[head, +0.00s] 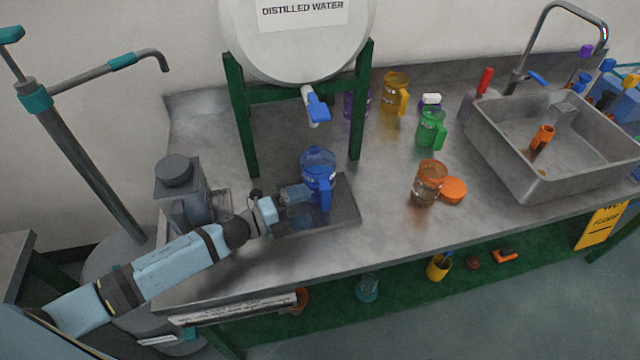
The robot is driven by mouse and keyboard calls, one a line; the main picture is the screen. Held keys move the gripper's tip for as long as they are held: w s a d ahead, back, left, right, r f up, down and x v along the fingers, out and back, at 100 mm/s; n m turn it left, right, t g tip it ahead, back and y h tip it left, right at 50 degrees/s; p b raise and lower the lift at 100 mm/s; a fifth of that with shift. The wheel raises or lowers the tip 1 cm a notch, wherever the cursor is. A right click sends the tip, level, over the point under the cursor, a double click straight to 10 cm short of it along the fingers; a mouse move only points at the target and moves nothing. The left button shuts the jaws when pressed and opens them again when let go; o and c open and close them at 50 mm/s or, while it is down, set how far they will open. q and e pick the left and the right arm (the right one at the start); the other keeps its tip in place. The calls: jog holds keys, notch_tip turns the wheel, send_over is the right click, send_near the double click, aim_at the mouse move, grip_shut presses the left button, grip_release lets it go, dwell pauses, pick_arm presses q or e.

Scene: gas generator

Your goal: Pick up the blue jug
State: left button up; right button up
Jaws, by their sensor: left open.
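The blue jug (318,172) stands upright below the blue tap of the distilled water tank, over a shallow metal tray (347,218) on the steel counter. My left gripper (296,198) reaches in from the left, close against the jug's left side. Its fingers are open, and I cannot tell whether they touch the jug or have the handle between them. My right gripper is not in the picture.
The tank's green stand (241,115) frames the jug from behind. Orange (428,183), green (431,128) and yellow (394,93) jugs stand to the right, before the sink (520,180).

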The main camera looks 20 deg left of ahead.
aim_at(320, 201)
pick_arm(q)
jog(key=shift+w+d+m+g, duration=0.2)
jog(key=shift+m+g, duration=0.1)
jog(key=shift+m, duration=0.1)
jog(key=p+x, duration=0.1)
jog(key=x, duration=0.5)
jog(key=shift+w+d+r, duration=0.1)
jog(key=shift+d+r, duration=0.05)
jog(key=shift+r, duration=0.05)
jog(key=shift+w+d, duration=0.2)
jog(key=c, duration=0.9)
jog(key=shift+c, duration=0.7)
notch_tip(320, 201, up, 10)
jog(key=shift+r+p, duration=0.1)
jog(key=shift+p, duration=0.65)
